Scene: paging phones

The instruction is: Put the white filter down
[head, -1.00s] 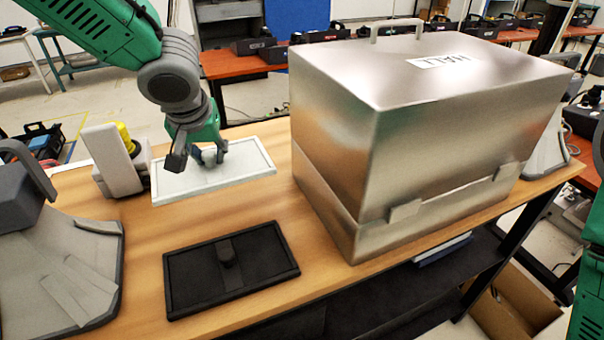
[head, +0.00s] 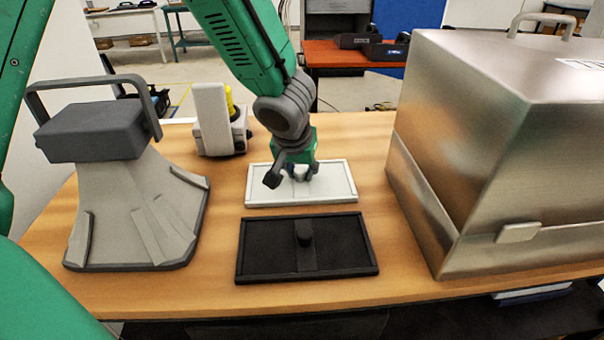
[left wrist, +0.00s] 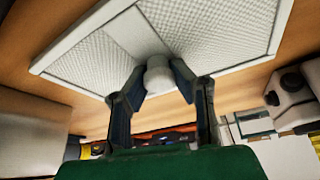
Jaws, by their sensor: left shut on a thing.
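The white filter (head: 330,188) is a flat, pale framed panel with a mesh face, behind the black filter on the wooden table in the head view. It also shows in the left wrist view (left wrist: 215,32), its face toward the camera. My left gripper (head: 297,172) is shut on the knob (left wrist: 158,74) at the filter's middle; its fingers stand on both sides of the knob in the wrist view. The filter lies flat and level, at or very near the table top; I cannot tell whether it touches. My right gripper is not in view.
A black filter (head: 270,247) with a knob lies in front on the table (head: 200,292). A large metal box (head: 500,150) stands right. A grey flared device with a handle (head: 140,205) stands left. A white and yellow device (head: 217,130) stands behind. Bare wood surrounds the filters.

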